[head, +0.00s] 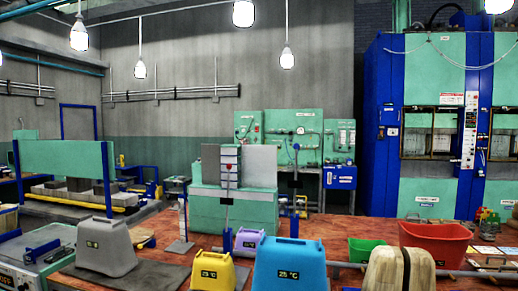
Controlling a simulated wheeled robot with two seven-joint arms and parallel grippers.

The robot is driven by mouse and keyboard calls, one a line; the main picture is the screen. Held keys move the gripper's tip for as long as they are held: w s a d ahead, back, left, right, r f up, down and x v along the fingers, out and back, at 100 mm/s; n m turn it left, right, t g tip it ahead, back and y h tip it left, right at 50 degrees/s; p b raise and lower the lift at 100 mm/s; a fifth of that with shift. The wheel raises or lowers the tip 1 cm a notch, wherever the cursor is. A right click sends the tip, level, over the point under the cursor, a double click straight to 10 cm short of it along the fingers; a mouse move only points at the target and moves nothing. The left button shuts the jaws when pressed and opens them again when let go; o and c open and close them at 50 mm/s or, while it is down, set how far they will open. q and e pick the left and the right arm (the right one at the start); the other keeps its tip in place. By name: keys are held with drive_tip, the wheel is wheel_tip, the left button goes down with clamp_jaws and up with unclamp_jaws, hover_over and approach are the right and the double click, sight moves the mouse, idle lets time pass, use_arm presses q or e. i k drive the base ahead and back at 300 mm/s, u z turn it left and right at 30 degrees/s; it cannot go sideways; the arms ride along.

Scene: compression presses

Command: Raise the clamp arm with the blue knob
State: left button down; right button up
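I cannot single out a clamp arm with a blue knob for certain. A thin upright grey rod with a blue lower part (227,238) stands on the table in front of a green block, behind the yellow box. A second slim upright with a blue part (182,215) stands on a small plate left of the green block. A blue bar (42,251) lies on a green machine at the lower left. These parts are small, and whether any is a clamp arm is unclear. Neither of my grippers shows in the head view.
Grey (106,246), yellow (212,270) and blue (288,263) boxes with displays line the near edge of the red-brown table (170,258). A wood-toned box (398,270) and a red bin (435,240) stand to the right. Big blue-green presses (430,190) rise behind.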

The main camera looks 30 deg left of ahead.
sight(296, 183)
drive_tip(key=u, duration=0.7)
drive_tip(key=k, duration=0.15)
drive_tip(key=z, duration=0.05)
